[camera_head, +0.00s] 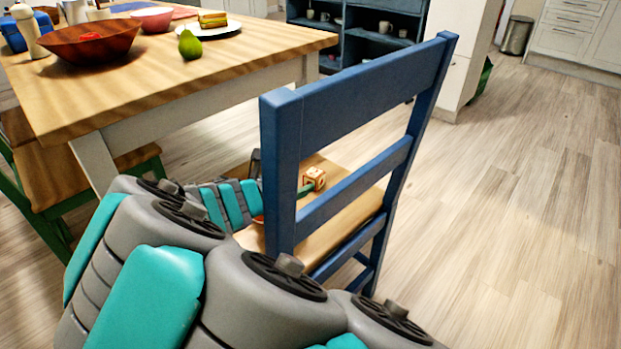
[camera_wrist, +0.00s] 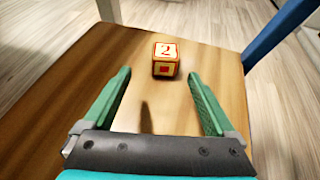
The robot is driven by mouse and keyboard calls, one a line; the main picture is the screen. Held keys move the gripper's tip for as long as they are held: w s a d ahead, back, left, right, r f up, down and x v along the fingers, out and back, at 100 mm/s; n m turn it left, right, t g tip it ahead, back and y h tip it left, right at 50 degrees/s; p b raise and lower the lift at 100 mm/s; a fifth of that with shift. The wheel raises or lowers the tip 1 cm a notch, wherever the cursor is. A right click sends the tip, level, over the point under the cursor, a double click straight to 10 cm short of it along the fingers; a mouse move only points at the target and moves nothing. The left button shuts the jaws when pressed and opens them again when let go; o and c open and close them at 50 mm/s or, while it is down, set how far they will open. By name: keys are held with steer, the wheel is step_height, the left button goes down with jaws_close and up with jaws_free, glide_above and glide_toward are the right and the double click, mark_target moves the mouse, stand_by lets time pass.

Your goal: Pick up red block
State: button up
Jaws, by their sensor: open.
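A small wooden block (camera_wrist: 166,59) with red edges and a red figure on its top sits on the wooden chair seat (camera_wrist: 60,110). My gripper (camera_wrist: 162,80) is open, its two green fingers spread on either side of the space in front of the block. The block is just beyond the fingertips and between their lines, apart from both. In the head view the same block (camera_head: 313,178) shows on the seat behind the blue chair back (camera_head: 350,95). My gripper is mostly hidden there by my arm and the chair; a green finger (camera_head: 305,189) shows near the block.
The blue chair back rises close to my arm. A wooden table (camera_head: 130,85) at the left holds a bowl (camera_head: 90,42), a green pear (camera_head: 190,45) and a plate (camera_head: 207,31). A bench (camera_head: 60,180) stands below it. The floor at the right is clear.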

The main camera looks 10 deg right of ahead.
steer(key=shift+s+d+r, duration=0.15)
steer(key=shift+d, duration=0.35)
steer(key=shift+w+d, duration=0.2)
steer(key=shift+d, duration=0.1)
steer(key=b+x, duration=0.1)
steer(key=x, duration=0.4)
steer(key=shift+w+d, duration=0.2)
steer(key=shift+w, duration=0.1)
steer(key=x, duration=0.2)
steer(key=b+x, duration=0.1)
steer(key=x, duration=0.1)
steer(key=shift+w+d+f, duration=0.1)
steer(key=shift+f, duration=0.25)
steer(key=shift+w+d+f, duration=0.1)
steer(key=shift+w+d, duration=0.15)
steer(key=shift+w, duration=0.15)
steer(key=shift+c, duration=0.2)
steer(key=c, duration=1.4)
